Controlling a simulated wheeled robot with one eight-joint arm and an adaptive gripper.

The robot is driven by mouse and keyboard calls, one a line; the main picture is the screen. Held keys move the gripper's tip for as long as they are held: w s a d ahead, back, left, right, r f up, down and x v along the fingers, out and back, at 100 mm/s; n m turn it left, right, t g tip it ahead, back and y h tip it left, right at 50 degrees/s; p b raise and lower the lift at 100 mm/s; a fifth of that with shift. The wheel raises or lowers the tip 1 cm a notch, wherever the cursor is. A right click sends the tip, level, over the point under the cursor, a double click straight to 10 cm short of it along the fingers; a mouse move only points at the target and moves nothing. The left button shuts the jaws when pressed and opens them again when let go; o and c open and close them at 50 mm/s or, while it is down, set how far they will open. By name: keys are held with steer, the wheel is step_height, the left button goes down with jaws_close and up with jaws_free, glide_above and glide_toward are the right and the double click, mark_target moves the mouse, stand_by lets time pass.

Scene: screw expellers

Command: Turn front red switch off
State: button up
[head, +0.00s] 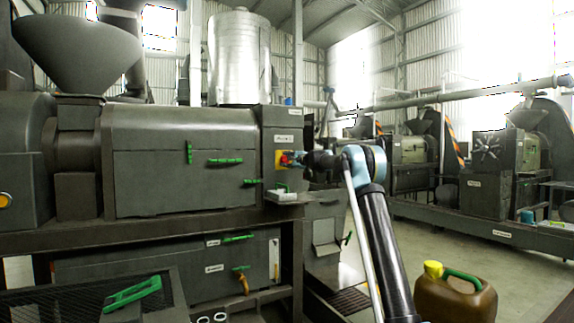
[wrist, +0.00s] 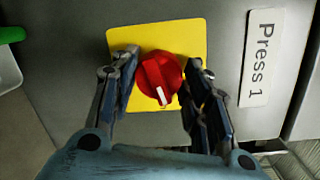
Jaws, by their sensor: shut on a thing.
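The red switch (wrist: 160,78) is a round knob with a raised grip bar on a yellow plate (wrist: 182,36) in the wrist view. Its white mark points down and slightly right in that view. In the head view the switch (head: 285,159) shows small on the right front of the grey press (head: 183,130). My gripper (wrist: 164,76) has one finger on each side of the knob and is shut on it. The exact finger contact is hard to see. In the head view my gripper (head: 303,159) reaches the switch from the right.
A "Press 1" label (wrist: 262,57) is right of the plate. Green handles (head: 225,161) stick out of the press front. A brown jerrycan (head: 455,300) stands on the floor at lower right. More presses (head: 489,165) stand behind, with open floor between.

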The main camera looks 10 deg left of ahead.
steer(key=n, duration=0.4)
steer(key=n+h, duration=0.1)
steer(key=n, duration=0.1)
steer(key=shift+s+a+f+n, duration=0.15)
steer(key=shift+a+n, duration=0.1)
steer(key=shift+n, duration=0.15)
steer(key=n+h, duration=0.1)
steer(key=n, duration=0.3)
steer(key=shift+n+t+h, duration=0.3)
steer(key=shift+n, duration=1.1)
steer(key=o, duration=1.1)
steer(key=shift+f, duration=0.1)
steer(key=shift+c, duration=0.2)
steer(key=shift+d, duration=0.1)
